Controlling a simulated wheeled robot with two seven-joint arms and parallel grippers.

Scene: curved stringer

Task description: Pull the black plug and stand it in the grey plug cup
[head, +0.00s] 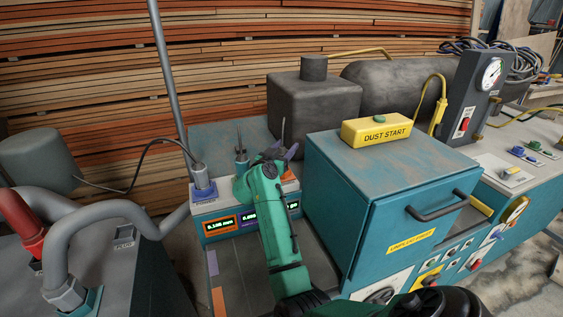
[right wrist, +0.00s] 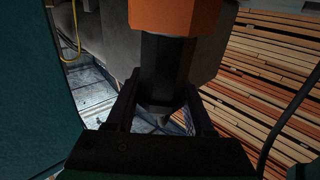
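In the right wrist view a black faceted body (right wrist: 165,70), which looks like the black plug, meets an orange block (right wrist: 175,15) at the top of the picture. Its narrow tip points down in the picture. The fingers of my right gripper (right wrist: 163,92) lie on either side of it; whether they press on it is unclear. In the head view my right gripper (head: 283,153) is at the rear of the teal bench, beside a small orange patch; the plug is hidden there. My left gripper is out of view.
A grey cylinder on a blue base (head: 203,188) with a dark cable stands left of my right gripper. Small displays (head: 245,218) are in front. A teal cabinet (head: 350,190) bearing a yellow DUST START box (head: 375,131) stands close right. Grey hoses (head: 95,225) are left.

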